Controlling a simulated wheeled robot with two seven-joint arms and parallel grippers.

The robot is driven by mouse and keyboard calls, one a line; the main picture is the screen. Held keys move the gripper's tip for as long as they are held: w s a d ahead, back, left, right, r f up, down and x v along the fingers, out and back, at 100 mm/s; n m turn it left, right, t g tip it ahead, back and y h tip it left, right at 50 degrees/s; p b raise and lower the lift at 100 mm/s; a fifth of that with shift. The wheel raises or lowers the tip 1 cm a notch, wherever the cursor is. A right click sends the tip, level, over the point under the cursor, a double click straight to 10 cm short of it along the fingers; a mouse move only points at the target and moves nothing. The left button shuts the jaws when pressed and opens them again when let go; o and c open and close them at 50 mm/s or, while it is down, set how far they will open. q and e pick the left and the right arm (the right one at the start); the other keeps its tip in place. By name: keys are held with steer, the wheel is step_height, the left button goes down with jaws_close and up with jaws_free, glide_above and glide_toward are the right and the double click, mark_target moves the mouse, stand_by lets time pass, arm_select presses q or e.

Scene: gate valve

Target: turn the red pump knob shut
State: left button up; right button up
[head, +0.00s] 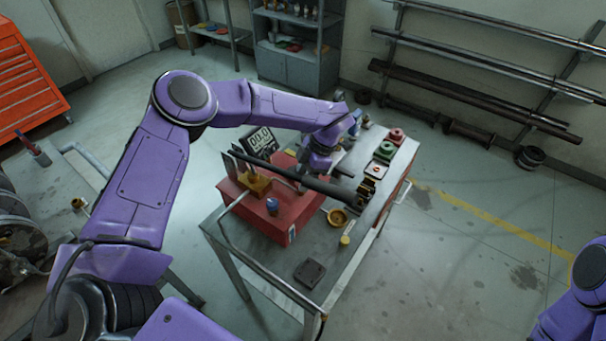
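A red pump (262,211) sits on the metal cart, with a long dark lever (325,187) crossing over it and a brass-coloured block (256,182) on top. A small blue knob (272,204) shows on its near side. I cannot make out a red knob on the pump; the lever and my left wrist hide part of its far right. My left gripper (303,184) points down over the pump's right part, close to the lever. Its fingers are too small and covered to tell whether they are open or touching anything. Only purple links of my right arm show at bottom right.
A display (261,138) stands behind the pump. Red (395,134) and green (385,151) round parts line the cart's (262,270) right side. A brass ring (337,217), a yellow-capped item (345,240) and a dark square plate (310,272) lie nearer. Pipe racks line the wall.

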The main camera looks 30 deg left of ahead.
arm_select(q)
steer(key=shift+r+m+t, duration=0.1)
steer(key=shift+m+t, duration=0.2)
steer(key=shift+m, duration=0.2)
steer(key=o, duration=1)
steer(key=shift+d, duration=0.1)
steer(key=shift+o, duration=0.2)
steer(key=shift+w+r, duration=0.1)
steer(key=shift+r, duration=0.05)
steer(key=b+v, duration=0.3)
steer(key=v, duration=0.7)
steer(key=shift+d, duration=0.15)
